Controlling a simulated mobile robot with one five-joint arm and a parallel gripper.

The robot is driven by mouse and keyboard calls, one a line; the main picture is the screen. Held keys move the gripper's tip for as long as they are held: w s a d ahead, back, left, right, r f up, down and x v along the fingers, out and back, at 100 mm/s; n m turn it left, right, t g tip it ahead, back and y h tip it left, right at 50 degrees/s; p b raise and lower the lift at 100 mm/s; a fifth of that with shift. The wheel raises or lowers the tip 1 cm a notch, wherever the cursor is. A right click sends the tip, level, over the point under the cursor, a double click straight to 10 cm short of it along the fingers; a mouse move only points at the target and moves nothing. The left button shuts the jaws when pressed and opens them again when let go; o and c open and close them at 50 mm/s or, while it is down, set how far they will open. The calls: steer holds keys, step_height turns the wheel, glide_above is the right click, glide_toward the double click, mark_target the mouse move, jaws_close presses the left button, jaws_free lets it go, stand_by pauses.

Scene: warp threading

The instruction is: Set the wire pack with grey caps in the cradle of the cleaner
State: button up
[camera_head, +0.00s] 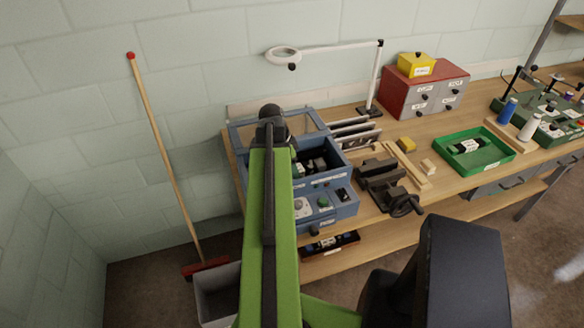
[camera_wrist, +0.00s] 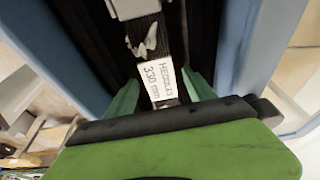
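The cleaner (camera_head: 335,215) is a blue box with an open lid at the left end of the workbench. My arm reaches over it in the head view and hides part of its inside. In the wrist view my gripper (camera_wrist: 163,82) is down between the blue walls, its green fingers on both sides of a dark wire pack (camera_wrist: 148,40). The pack bears a white label reading "HEDDLES 330 mm" and has a light grey cap (camera_wrist: 133,7) at its far end. The fingertips lie close to the pack's sides; whether they press on it is unclear. The cradle cannot be made out.
A green tray (camera_head: 508,150) holding a dark labelled piece stands to the right. A vise (camera_head: 380,185), a lamp (camera_head: 373,90) and a red drawer box (camera_head: 395,90) share the bench (camera_head: 455,190). A dark tray (camera_head: 345,240) lies on the shelf below. A broom (camera_head: 165,155) leans on the wall.

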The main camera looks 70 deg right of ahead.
steer(key=shift+r, duration=0.1)
steer(key=p+v, duration=1.6)
steer(key=v, duration=0.1)
steer(key=shift+p, duration=0.35)
steer(key=shift+r, duration=0.1)
